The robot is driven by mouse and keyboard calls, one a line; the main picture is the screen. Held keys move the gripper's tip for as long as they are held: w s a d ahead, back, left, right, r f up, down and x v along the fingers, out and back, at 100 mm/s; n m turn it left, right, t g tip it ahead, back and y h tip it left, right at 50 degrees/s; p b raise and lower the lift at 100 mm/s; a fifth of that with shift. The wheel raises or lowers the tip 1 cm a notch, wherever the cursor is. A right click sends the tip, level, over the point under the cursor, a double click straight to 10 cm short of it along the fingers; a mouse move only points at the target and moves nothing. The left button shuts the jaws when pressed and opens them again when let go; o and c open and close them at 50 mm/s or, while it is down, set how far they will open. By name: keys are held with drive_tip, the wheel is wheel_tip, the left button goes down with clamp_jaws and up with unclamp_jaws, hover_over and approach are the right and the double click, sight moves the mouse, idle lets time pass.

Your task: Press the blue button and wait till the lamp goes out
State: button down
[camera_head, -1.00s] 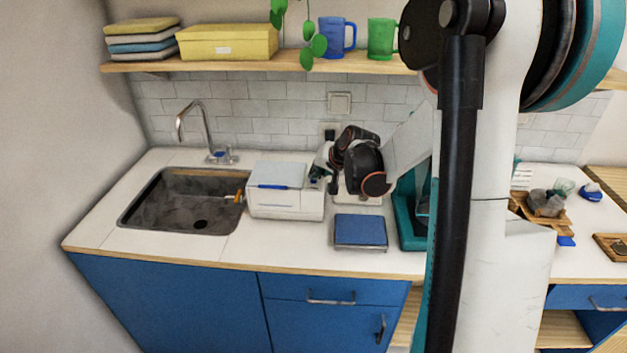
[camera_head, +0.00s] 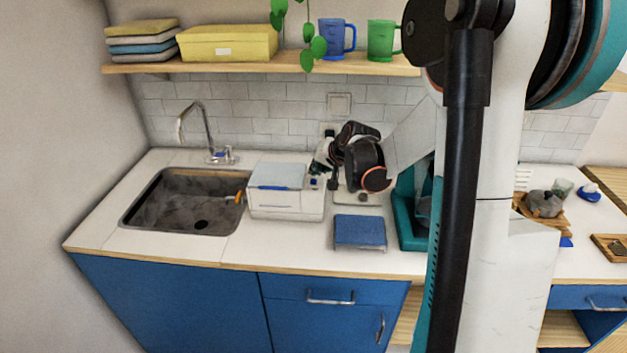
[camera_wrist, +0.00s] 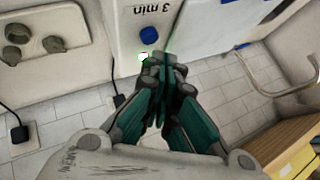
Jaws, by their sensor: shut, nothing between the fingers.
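A white box-shaped machine (camera_head: 287,207) stands on the counter right of the sink. In the wrist view its top (camera_wrist: 126,20) carries a "3 min" label and a round blue button (camera_wrist: 150,37). A small lamp (camera_wrist: 143,57) beside the button looks bright white with a green edge, so it appears lit. My gripper (camera_wrist: 160,68) is shut and empty, its tips near the lamp and apart from the button in the picture. In the head view my gripper (camera_head: 320,169) is over the machine's right back corner; the blue button (camera_head: 314,183) shows just below it.
The sink (camera_head: 185,205) with its tap lies left of the machine. A blue-topped scale-like pad (camera_head: 360,231) lies in front on the right. A wall socket plate with dark plugs (camera_wrist: 16,130) is behind.

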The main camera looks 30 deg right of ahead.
sight(317, 182)
wheel_tip(317, 182, up, 5)
drive_tip(key=p, duration=0.3)
idle(0.9)
